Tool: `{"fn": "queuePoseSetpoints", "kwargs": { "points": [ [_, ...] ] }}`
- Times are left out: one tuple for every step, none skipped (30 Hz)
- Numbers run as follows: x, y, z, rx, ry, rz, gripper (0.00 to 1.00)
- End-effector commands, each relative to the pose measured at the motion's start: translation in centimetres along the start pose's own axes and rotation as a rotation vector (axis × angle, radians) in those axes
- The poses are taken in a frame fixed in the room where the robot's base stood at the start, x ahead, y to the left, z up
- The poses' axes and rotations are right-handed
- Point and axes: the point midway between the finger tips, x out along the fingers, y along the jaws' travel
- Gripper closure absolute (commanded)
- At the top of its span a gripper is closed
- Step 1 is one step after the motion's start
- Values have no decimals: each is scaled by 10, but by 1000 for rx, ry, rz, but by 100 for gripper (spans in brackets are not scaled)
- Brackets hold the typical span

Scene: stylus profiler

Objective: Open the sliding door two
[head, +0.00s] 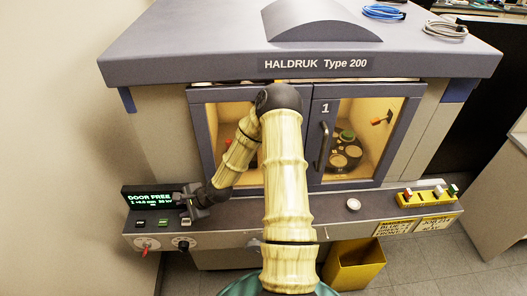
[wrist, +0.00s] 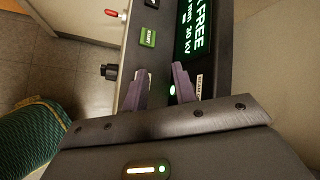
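The cabinet labelled HALDRUK Type 200 has two framed glass doors. The right door (head: 366,140), marked "1", has a dark vertical handle (head: 323,146) near its left edge and looks closed. The left door (head: 203,138) is largely hidden behind my arm; I see no number or handle on it. My gripper (head: 188,198) is at the left end of the control ledge, by the display (head: 150,197) reading "DOOR FREE". In the wrist view my gripper (wrist: 161,78) has its two fingers apart, with nothing held, over the panel beside a lit button (wrist: 172,90).
The ledge carries a green START button (wrist: 148,38), a red-tipped switch (head: 146,243), a round white button (head: 353,204) and a yellow block with several switches (head: 424,194). A yellow bin (head: 355,267) stands below. Cables (head: 384,12) lie on the cabinet top.

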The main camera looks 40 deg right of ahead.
Motion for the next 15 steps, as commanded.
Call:
{"fn": "queuePoseSetpoints", "kwargs": {
  "points": [
    [-2,0,2,-33,9,12,68],
    [-4,2,3,-60,16,22,68],
    [-8,3,5,-106,30,41,68],
    [-11,5,6,-147,42,59,68],
    [-15,6,8,-194,54,78,68],
    [-21,9,9,-263,73,107,68],
    [-26,10,12,-321,87,132,68],
    [-32,12,13,-380,102,157,68],
    [-40,14,16,-460,122,191,68],
    [-47,15,18,-521,135,217,68],
    [-54,17,20,-579,148,245,68],
    [-63,18,23,-656,163,278,68],
    [-71,19,25,-712,174,304,68],
    [-78,20,28,-766,183,328,68],
    [-89,20,31,-838,194,359,68]
  ]
}}
